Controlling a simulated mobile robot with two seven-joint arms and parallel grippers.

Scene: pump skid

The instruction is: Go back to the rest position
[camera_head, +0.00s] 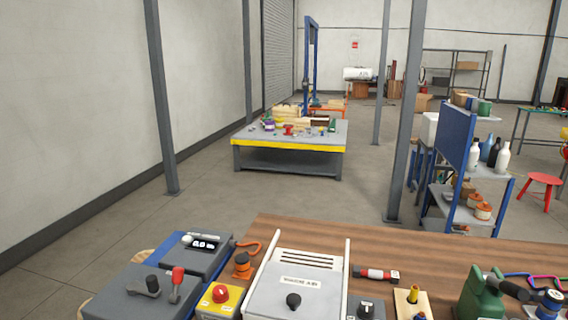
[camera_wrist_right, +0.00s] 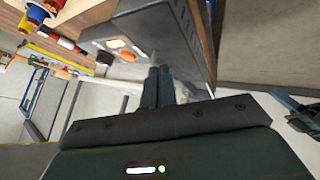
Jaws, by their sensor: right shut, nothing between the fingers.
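My right gripper (camera_wrist_right: 158,85) shows in the right wrist view, its two dark fingers together with nothing between them. I cannot tell whether the fingertips touch the box.
A yellow-edged table (camera_head: 290,142) stands beyond; open floor lies to the left.

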